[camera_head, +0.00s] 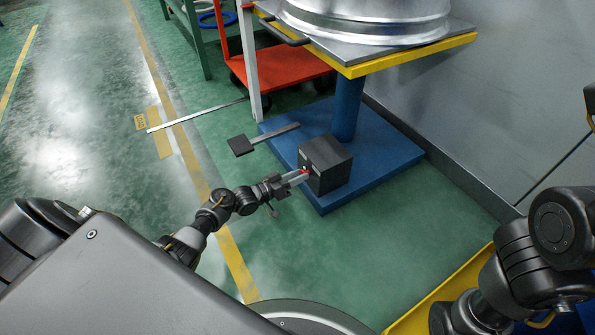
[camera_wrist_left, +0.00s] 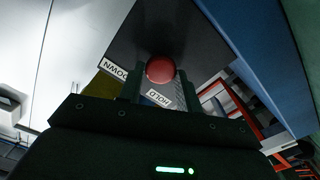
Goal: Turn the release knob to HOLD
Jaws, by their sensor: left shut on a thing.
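The release knob is a red round knob (camera_head: 305,171) on the front face of a dark box (camera_head: 335,175) that stands on the blue base. My left gripper (camera_head: 301,174) reaches the box from the left and is shut on the knob. In the left wrist view the red knob (camera_wrist_left: 160,69) sits between the fingertips, against the dark face. A white HOLD label (camera_wrist_left: 158,98) shows just below the knob, and a DOWN label (camera_wrist_left: 116,71) lies to its upper left. The knob's pointer cannot be made out. My right arm shows at the lower right, its gripper out of view.
A blue pedestal base (camera_head: 385,150) carries a yellow-edged table (camera_head: 410,58) with a metal wheel (camera_head: 370,20). A dark pedal (camera_head: 241,145) sticks out left of the box. A red cart (camera_head: 285,68) stands behind. The green floor at left is open.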

